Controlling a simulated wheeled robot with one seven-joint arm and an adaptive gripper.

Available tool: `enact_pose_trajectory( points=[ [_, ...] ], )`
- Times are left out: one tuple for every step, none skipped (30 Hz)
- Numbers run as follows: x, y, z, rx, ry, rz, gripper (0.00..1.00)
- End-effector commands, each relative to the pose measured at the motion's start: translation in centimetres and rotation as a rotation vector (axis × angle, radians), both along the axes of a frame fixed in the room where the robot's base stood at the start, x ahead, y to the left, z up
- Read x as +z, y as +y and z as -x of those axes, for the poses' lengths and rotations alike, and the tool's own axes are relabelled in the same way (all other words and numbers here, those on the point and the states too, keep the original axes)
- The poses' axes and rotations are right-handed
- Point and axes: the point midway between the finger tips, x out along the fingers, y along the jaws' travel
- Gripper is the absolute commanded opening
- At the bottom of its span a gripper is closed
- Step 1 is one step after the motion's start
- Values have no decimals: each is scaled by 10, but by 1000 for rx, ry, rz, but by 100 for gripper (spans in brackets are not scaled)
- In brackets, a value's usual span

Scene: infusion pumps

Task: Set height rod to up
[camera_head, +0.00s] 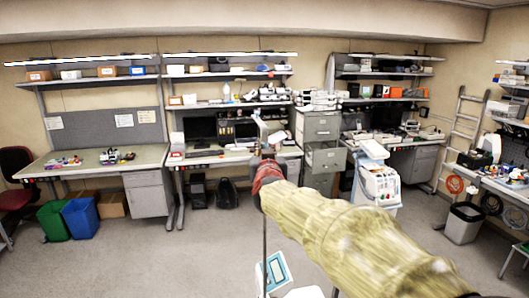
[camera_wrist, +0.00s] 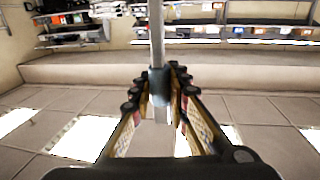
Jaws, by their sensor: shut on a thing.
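The height rod (camera_wrist: 157,35) is a thin grey pole in the wrist view, with a darker, thicker collar (camera_wrist: 158,85) between the fingers. My gripper (camera_wrist: 158,80) is shut around the rod at this collar, and the fingers press on it from both sides. In the head view my gripper (camera_head: 267,150) is at the end of my yellowish arm, near the middle. The rod (camera_head: 264,235) shows there as a thin dark upright line below the gripper. A white and blue panel (camera_head: 275,272) is beside its lower part. My arm hides part of the area to the right.
A white machine on a stand (camera_head: 378,180) is right of the rod, behind my arm. A grey cabinet (camera_head: 320,130) and desks line the back wall. Blue (camera_head: 80,217) and green bins stand at left, a grey bin (camera_head: 463,222) at right.

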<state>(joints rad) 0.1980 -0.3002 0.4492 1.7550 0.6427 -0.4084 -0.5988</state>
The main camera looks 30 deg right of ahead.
Motion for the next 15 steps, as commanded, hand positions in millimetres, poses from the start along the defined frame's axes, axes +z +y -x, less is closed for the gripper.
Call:
enact_pose_trajectory(
  points=[
    [7, 0, 0, -1, -8, 2, 0],
    [7, 0, 0, -1, -8, 2, 0],
    [7, 0, 0, -1, -7, 2, 0],
    [7, 0, 0, -1, -7, 2, 0],
    [7, 0, 0, -1, -7, 2, 0],
    [7, 0, 0, -1, -7, 2, 0],
    [6, 0, 0, -1, -7, 2, 0],
    [6, 0, 0, -1, -7, 2, 0],
    [6, 0, 0, -1, -7, 2, 0],
    [6, 0, 0, -1, -7, 2, 0],
    [6, 0, 0, -1, -7, 2, 0],
    [6, 0, 0, -1, -7, 2, 0],
    [6, 0, 0, -1, -6, 2, 18],
    [6, 0, 0, -1, -6, 2, 20],
    [5, 0, 0, -1, -6, 2, 22]
  ],
)
